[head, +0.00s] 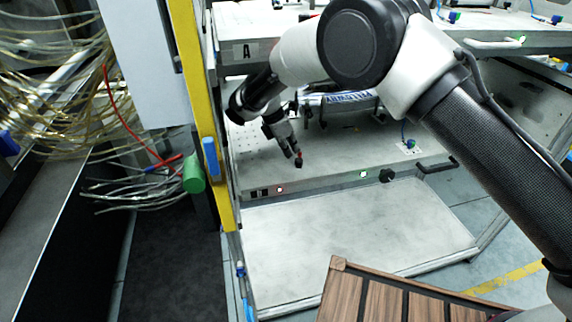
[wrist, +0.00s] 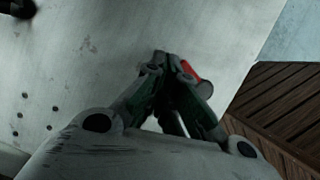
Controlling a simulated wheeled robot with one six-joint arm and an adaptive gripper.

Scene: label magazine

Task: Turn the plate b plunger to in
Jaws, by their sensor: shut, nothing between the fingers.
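The plunger (head: 299,162) is a small red and dark piece near the front edge of the lower plate (head: 330,177), below the plate marked A. In the wrist view a red cylinder (wrist: 196,74) shows partly behind my right finger. My gripper (head: 295,152) points down at the plunger, with its fingertips right at it. In the wrist view the fingertips (wrist: 165,58) are together and empty, just beside the red cylinder. I cannot tell whether they touch it. The plunger's lower part and its position, in or out, are hard to make out.
The upper plate (head: 245,51) marked A overhangs behind my arm. A yellow post (head: 200,100) and loose cables stand left. A wooden crate (head: 338,264) is in front.

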